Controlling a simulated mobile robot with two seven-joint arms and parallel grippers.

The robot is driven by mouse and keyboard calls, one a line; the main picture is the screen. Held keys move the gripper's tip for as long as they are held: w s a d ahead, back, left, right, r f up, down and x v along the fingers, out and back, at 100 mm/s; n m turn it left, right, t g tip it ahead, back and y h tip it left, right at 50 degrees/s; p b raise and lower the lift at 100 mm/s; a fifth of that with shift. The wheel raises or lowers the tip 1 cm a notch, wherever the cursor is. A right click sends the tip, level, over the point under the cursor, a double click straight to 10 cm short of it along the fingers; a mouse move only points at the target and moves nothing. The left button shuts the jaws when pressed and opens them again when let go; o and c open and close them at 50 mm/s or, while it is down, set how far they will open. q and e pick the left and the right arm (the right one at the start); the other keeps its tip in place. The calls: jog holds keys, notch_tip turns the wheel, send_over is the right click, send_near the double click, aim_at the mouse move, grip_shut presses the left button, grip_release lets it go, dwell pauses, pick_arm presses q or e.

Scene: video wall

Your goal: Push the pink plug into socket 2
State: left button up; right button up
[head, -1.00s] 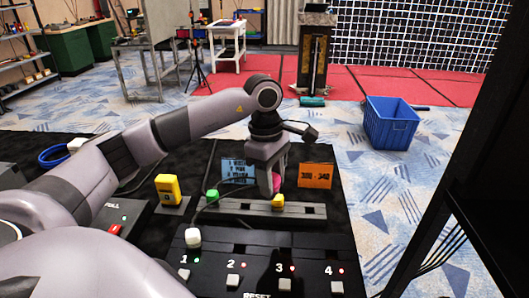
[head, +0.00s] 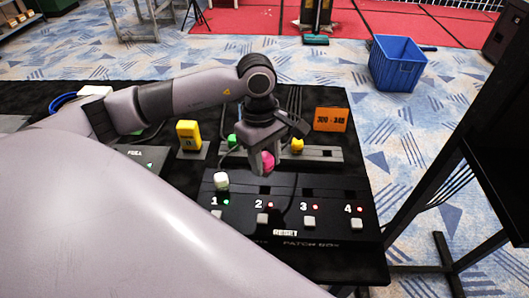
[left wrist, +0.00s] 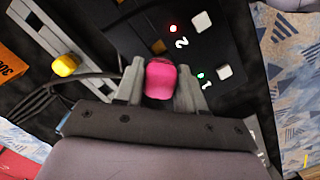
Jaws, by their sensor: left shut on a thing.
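The pink plug (head: 268,160) is in my left gripper (head: 262,168), above the back edge of the black patch panel (head: 290,235). The left wrist view shows the pink plug (left wrist: 160,78) between the two grey fingers (left wrist: 158,90). Socket 2 (head: 265,190) is a dark opening behind the label 2, in front of and below the plug. Its light is red. The plug appears apart from the panel; its lower end and exact height are hard to tell. A white plug (head: 221,181) sits in socket 1, with a green light. My right gripper is not in view.
Behind the panel, a rail (head: 318,154) holds a green plug (head: 232,141) and a yellow plug (head: 297,146). An orange sign (head: 331,119) and a yellow device (head: 189,136) stand nearby. A dark frame is at the right. Sockets 3 and 4 look empty.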

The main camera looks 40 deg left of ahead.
pick_arm(q)
notch_tip(320, 180, down, 4)
jog(key=shift+r+b, duration=0.15)
jog(key=shift+b, duration=0.85)
jog(key=shift+f+b, duration=0.7)
jog(key=shift+f, duration=0.05)
jog(key=shift+b, duration=0.7)
dwell(0.4)
jog(key=shift+f+b, duration=1.45)
jog(key=shift+b, duration=0.05)
jog(key=o, duration=1.7)
jog(key=shift+r, duration=0.1)
jog(key=shift+r+p, duration=2.05)
jog(key=shift+r, duration=1.45)
